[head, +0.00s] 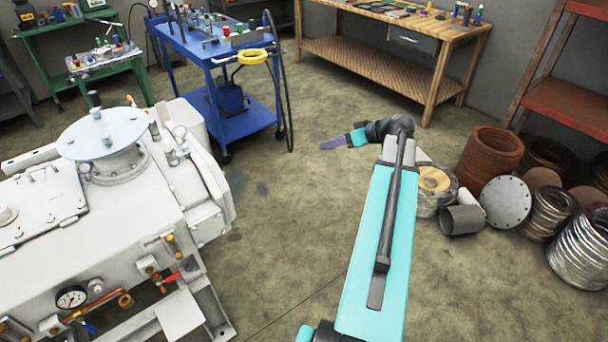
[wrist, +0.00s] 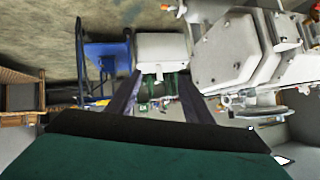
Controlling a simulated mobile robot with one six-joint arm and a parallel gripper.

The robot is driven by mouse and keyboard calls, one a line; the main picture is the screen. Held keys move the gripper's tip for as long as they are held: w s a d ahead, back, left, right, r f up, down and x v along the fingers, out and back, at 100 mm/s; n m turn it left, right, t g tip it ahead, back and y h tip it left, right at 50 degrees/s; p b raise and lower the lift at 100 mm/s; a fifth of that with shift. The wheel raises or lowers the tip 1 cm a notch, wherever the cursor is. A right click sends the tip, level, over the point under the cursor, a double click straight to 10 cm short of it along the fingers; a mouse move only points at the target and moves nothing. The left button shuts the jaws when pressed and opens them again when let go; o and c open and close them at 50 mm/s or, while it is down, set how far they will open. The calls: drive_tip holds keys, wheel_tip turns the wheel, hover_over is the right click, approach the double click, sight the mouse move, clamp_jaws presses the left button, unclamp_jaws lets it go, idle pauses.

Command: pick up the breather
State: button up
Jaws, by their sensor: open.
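The white vacuum machine (head: 110,220) fills the left of the head view. A small upright fitting (head: 94,104) stands on its round top flange, and another small fitting (head: 155,128) stands beside the flange. I cannot tell which part, if any, is the breather. My gripper (head: 331,144) is over the open floor to the right of the machine, clear of it, pointing left. In the wrist view, which looks upside down, the two dark fingers of my gripper (wrist: 160,80) are apart with nothing between them. The machine (wrist: 235,55) shows beyond them at upper right.
A blue cart (head: 215,60) with a yellow hose coil stands behind, beside a green bench (head: 105,65) with small parts. A wooden workbench (head: 395,30) is at the back. Rusty and silver pipe pieces (head: 495,155) crowd the right. The middle floor is clear.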

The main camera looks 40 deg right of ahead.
drive_tip(key=s+d+r+t+h, duration=0.1)
drive_tip(key=s+d+r, duration=0.2)
drive_tip(key=d+r, duration=0.2)
drive_tip(key=s+d+r+n+t+b, duration=0.1)
drive_tip(key=s+d+r, duration=0.2)
drive_tip(key=r, duration=0.4)
drive_tip(key=shift+s+d+t+h, duration=0.25)
drive_tip(key=shift+d+t+h, duration=0.15)
drive_tip(key=shift+d, duration=0.5)
